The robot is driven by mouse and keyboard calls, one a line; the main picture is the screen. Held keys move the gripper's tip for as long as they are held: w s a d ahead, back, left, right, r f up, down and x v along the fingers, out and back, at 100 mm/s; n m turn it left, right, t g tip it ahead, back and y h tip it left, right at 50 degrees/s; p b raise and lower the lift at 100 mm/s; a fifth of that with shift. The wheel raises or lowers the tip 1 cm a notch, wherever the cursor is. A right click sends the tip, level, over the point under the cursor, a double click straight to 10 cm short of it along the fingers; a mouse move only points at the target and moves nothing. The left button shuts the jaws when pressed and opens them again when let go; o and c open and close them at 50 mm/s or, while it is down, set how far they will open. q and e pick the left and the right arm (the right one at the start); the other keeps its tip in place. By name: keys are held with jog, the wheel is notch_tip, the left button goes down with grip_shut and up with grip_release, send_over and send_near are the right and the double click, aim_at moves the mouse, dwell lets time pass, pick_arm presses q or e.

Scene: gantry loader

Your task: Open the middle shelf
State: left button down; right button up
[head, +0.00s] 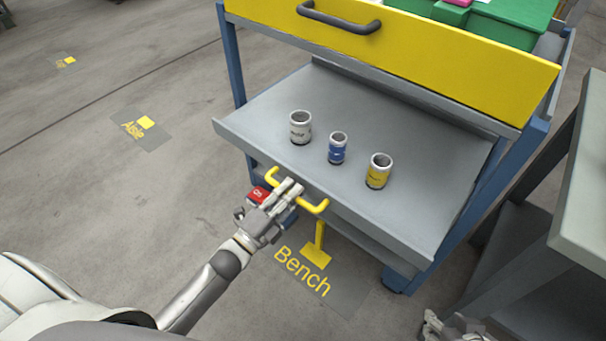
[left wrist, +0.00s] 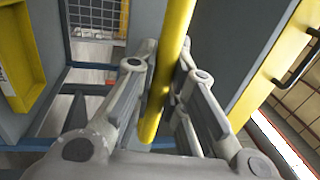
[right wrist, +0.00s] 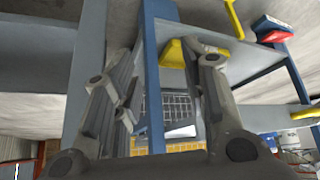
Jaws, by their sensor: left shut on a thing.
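The middle shelf (head: 262,112) is a grey tray in a blue-framed cart. Its front edge stands out past the cart's front posts. Its yellow bar handle (head: 317,208) is on the front edge. My left gripper (head: 290,190) is shut on the handle; in the left wrist view the yellow bar (left wrist: 172,60) runs between the fingers. A grey can (head: 300,128), a blue can (head: 337,148) and a yellow can (head: 379,171) stand upright on the shelf. My right gripper (right wrist: 165,75) is open and empty, low near the cart's right side.
A yellow panel (head: 440,55) with a dark handle (head: 338,18) is above the shelf. Green bins (head: 500,20) sit on top. A grey table (head: 585,190) stands close on the right. A floor mark reading Bench (head: 303,270) lies below the shelf. The floor at left is clear.

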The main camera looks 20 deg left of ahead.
pick_arm(q)
jog(key=r+p+v, duration=0.2)
jog(key=v, duration=0.9)
jog(key=shift+s+a+p, duration=0.2)
jog(key=shift+s+p, duration=0.2)
jog(key=shift+s, duration=0.2)
pick_arm(e)
jog(key=shift+s+d+f+g+h, duration=0.1)
jog(key=shift+s+d+g, duration=0.3)
jog(key=shift+s, duration=0.45)
jog(key=shift+s+d+f+g+h, duration=0.15)
jog(key=shift+s+g, duration=0.45)
jog(key=shift+s, duration=0.3)
jog(key=shift+s+d+f+g+h, duration=0.1)
jog(key=shift+s+d+g, duration=0.3)
jog(key=shift+s, duration=0.45)
jog(key=shift+a, duration=0.1)
pick_arm(q)
jog(key=c, duration=1.5)
grip_release()
jog(key=shift+o, duration=0.2)
pick_arm(e)
jog(key=shift+w+r, duration=0.1)
pick_arm(q)
jog(key=shift+s, duration=0.1)
pick_arm(e)
jog(key=shift+w+a+r, duration=0.1)
jog(key=shift+w, duration=0.05)
